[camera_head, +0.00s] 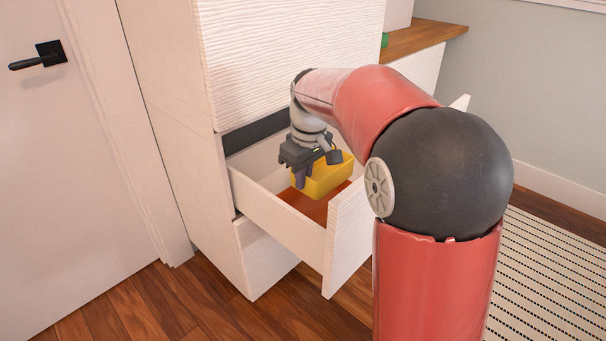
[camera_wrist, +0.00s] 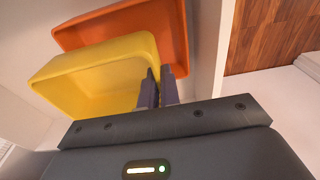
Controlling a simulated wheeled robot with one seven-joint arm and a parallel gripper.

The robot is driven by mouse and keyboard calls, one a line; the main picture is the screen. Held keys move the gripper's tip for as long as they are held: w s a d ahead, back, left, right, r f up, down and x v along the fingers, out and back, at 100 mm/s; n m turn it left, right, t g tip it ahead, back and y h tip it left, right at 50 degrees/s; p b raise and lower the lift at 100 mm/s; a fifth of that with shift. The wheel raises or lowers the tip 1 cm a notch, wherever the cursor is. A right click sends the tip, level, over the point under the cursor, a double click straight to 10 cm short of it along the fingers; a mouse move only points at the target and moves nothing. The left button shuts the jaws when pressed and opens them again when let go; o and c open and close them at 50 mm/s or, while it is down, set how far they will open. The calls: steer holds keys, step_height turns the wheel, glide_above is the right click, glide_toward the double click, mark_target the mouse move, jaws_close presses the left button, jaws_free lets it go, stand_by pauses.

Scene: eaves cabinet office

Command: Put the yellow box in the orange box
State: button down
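The yellow box (camera_head: 328,180) is an open-topped tub in my gripper, over the open drawer. My gripper (camera_head: 300,178) points down, with its fingers pinching one side wall of the yellow box. In the wrist view, the fingers (camera_wrist: 158,78) are close together on either side of the rim of the yellow box (camera_wrist: 95,72). The orange box (camera_head: 308,208) sits in the drawer below the yellow box, partly hidden by it and the drawer wall. In the wrist view, the orange box (camera_wrist: 172,32) shows behind and to the right of the yellow box, which overlaps it.
The white drawer (camera_head: 282,215) stands pulled out of the white cabinet (camera_head: 290,60); its front panel (camera_head: 348,240) is near my arm. A door with a black handle (camera_head: 40,56) is at left. Wooden floor and a striped rug (camera_head: 545,285) lie around.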

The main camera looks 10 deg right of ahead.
steer(key=shift+f+b, duration=2.3)
steer(key=shift+f, duration=1.55)
steer(key=c, duration=1.5)
jaws_free()
steer(key=shift+c, duration=0.2)
steer(key=shift+r, duration=0.1)
steer(key=r, duration=0.2)
steer(key=r+p, duration=0.1)
steer(key=r, duration=0.4)
steer(key=shift+s+d+r, duration=0.25)
steer(key=shift+s+r, duration=0.1)
steer(key=shift+s, duration=0.05)
